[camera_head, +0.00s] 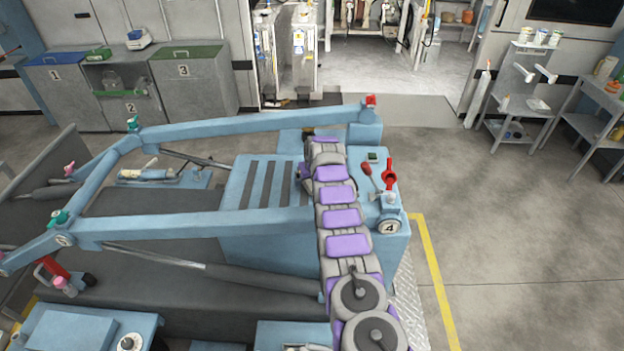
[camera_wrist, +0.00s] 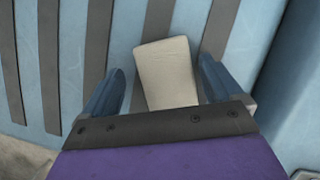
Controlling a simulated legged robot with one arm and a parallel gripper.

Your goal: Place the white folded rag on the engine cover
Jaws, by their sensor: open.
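The white folded rag (camera_wrist: 168,75) shows as an off-white rectangle in the wrist view, slightly tilted, between the fingers of my gripper (camera_wrist: 162,66). The fingers are open, with a gap on both sides of the rag. Behind it is the light blue engine cover with dark slats (camera_wrist: 70,60). The rag appears to lie on the slatted surface, but I cannot tell for sure whether it touches. In the head view the engine cover (camera_head: 236,196) is a blue box under the far end of my arm. There the rag is hidden, and my fingers cannot be made out clearly.
Light blue frame bars (camera_head: 230,223) run across, left of my arm. A red-handled valve (camera_head: 389,176) and a gauge marked 4 (camera_head: 390,227) sit right of my arm. Grey bins (camera_head: 195,85) stand at the back left. The floor right of the yellow line (camera_head: 432,275) is clear.

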